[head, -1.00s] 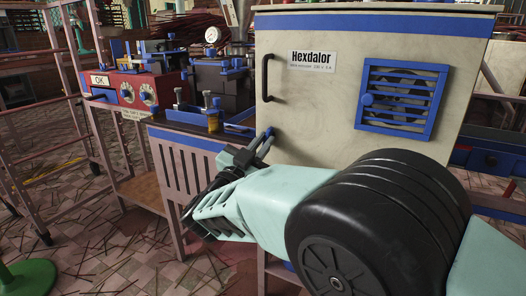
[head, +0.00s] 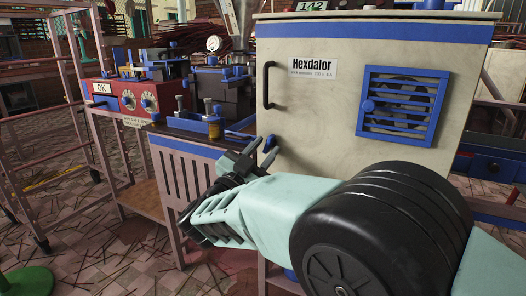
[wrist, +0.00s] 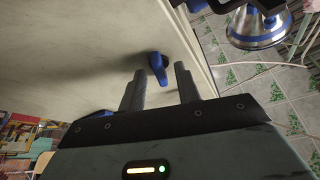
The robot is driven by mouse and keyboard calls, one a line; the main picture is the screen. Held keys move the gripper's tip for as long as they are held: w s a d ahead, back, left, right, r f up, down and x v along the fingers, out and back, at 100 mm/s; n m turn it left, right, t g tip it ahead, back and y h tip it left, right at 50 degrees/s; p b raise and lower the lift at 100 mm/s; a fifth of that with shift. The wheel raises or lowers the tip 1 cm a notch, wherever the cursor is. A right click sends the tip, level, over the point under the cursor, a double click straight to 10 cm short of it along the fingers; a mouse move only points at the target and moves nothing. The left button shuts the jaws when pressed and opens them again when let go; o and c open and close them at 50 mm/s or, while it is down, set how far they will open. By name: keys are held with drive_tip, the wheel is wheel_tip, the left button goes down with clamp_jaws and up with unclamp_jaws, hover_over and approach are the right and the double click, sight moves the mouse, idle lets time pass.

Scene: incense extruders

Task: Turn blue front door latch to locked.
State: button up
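The blue front door latch (head: 269,144) is a small knob with a short lever, at the lower left of the cream Hexdalor cabinet door (head: 318,125). In the wrist view the latch (wrist: 157,68) shows between and just beyond my fingertips, its lever slanting down towards me. My gripper (head: 254,147) is at the latch's left in the head view. Its two dark fingers (wrist: 160,75) are apart with a clear gap, and I see no finger closed on the latch. Whether a fingertip touches it I cannot tell.
A black handle (head: 267,85) and a blue louvred vent (head: 402,106) are on the cabinet door. A red control box (head: 137,99) and a blue-edged bench with small tools stand at the left. A blue-and-steel round part (wrist: 257,27) shows at the wrist view's upper right.

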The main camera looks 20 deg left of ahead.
drive_tip(key=p+v, duration=0.3)
drive_tip(key=v, duration=1.4)
drive_tip(key=shift+s, duration=0.2)
drive_tip(key=shift+w, duration=0.1)
drive_tip(key=w+d+r+n+g+y, duration=0.1)
drive_tip(key=w+r+n+g+y, duration=0.8)
drive_tip(key=y, duration=0.5)
drive_tip(key=s+d+f+n+g+h+p, duration=0.1)
drive_tip(key=s+d+f+n+g+h, duration=0.2)
drive_tip(key=s+d, duration=0.75)
drive_tip(key=s+d+f+n+g+h, duration=0.1)
drive_tip(key=s+d+f+g+h, duration=0.3)
drive_tip(key=d, duration=1.2)
drive_tip(key=s+d+n+g+h+p, duration=0.1)
drive_tip(key=s+d+n+g, duration=0.1)
drive_tip(key=s+d+g, duration=0.65)
drive_tip(key=d+r+t+p, duration=0.1)
drive_tip(key=d+r+p, duration=0.1)
drive_tip(key=r+p, duration=1.3)
drive_tip(key=d+r+t+p, duration=0.2)
drive_tip(key=r+p, duration=1.2)
drive_tip(key=r, duration=0.1)
drive_tip(key=shift+s+p, duration=0.3)
drive_tip(key=shift+p, duration=0.05)
